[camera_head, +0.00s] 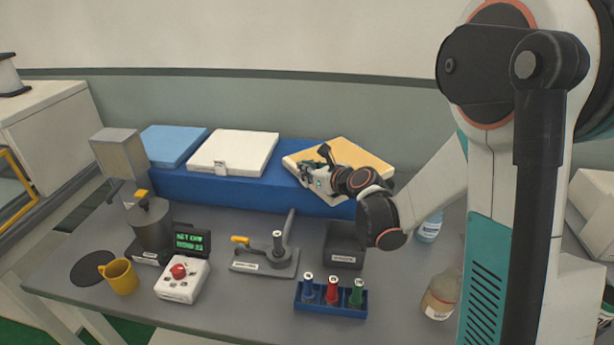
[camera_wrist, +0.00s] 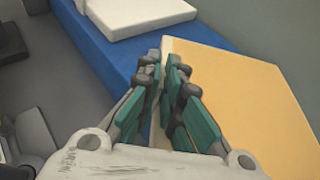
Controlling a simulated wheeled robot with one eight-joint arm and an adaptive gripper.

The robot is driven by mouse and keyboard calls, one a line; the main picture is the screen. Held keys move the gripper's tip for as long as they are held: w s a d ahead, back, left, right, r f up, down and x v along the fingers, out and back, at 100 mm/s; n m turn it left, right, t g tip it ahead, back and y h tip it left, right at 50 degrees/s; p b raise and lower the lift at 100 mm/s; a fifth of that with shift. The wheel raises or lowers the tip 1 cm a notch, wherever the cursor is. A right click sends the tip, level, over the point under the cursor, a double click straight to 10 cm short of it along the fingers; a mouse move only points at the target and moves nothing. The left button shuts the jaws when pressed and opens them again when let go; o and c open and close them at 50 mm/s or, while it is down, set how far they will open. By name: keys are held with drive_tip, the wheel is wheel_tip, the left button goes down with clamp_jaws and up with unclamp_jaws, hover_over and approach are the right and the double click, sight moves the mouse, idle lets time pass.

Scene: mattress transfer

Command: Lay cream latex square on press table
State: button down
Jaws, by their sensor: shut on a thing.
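Three flat squares lie in a row on a long blue block (camera_head: 250,190) at the back of the grey bench. The left one is light blue (camera_head: 172,145). The middle one is off-white (camera_head: 235,150) with a small tag on its front edge. The right one has a yellow-orange top (camera_head: 352,153) and pale cream sides. I cannot tell from the label alone which is the cream latex. My gripper (camera_head: 308,172) is at the left front of the yellow-topped square, shut on its edge; the wrist view shows the fingers (camera_wrist: 165,68) on either side of that edge. I cannot single out the press table.
On the bench stand a yellow mug (camera_head: 121,277), a white box with a red button (camera_head: 182,278), a lever fixture (camera_head: 265,258), a blue rack of small bottles (camera_head: 330,297), and an amber jar (camera_head: 440,296). A yellow-framed machine (camera_head: 20,180) is at far left.

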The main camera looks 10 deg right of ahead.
drive_tip(key=shift+f, duration=0.3)
drive_tip(key=shift+f, duration=0.2)
drive_tip(key=c, duration=1.8)
unclamp_jaws()
drive_tip(key=shift+r, duration=0.2)
